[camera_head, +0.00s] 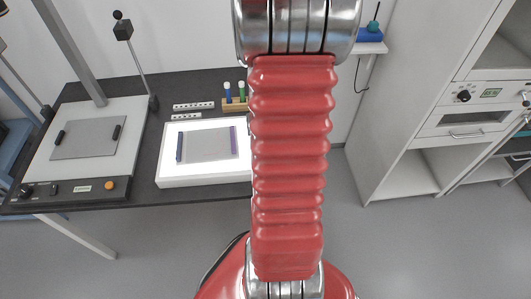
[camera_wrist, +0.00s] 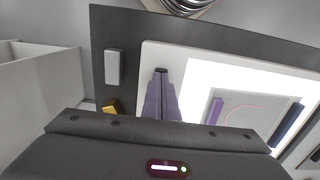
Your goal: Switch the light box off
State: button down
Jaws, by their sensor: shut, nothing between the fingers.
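The light box (camera_head: 205,176) is a white slab on the dark bench, and its top glows bright white. A grey plate (camera_head: 208,146) with a blue bar and a purple bar lies on it. In the wrist view the light box's plain white border (camera_wrist: 150,58) is beside the glowing panel (camera_wrist: 225,78). My gripper (camera_wrist: 161,73) is shut and empty, its fingertips over that border; I cannot tell if they touch it. No switch is discernible; my fingers cover part of the border, and my arm hides the box's right end in the head view.
A device with a grey plate (camera_head: 85,141) and front knobs stands left on the bench. Behind the light box are a tube rack (camera_head: 235,105) and white perforated strips (camera_head: 193,106). A grey block (camera_wrist: 115,67) lies beside the box. Open floor (camera_head: 420,240) is at right, before a cabinet.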

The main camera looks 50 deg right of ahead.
jog(key=shift+r, duration=0.1)
notch_tip(320, 180, up, 14)
jog(key=w+d, duration=0.1)
jog(key=d, duration=0.1)
jog(key=shift+w+f, duration=0.25)
jog(key=shift+w, duration=0.15)
dwell(0.6)
jog(key=a+r+n+t, duration=0.3)
jog(key=a+r+n, duration=0.1)
jog(key=a, duration=1.2)
jog(key=w+a+r+n+t, duration=0.1)
jog(key=a+r+n, duration=0.4)
jog(key=a, duration=1.2)
jog(key=shift+a+r+n+t, duration=0.2)
jog(key=shift+r+n+t, duration=0.1)
jog(key=shift+r+t, duration=0.65)
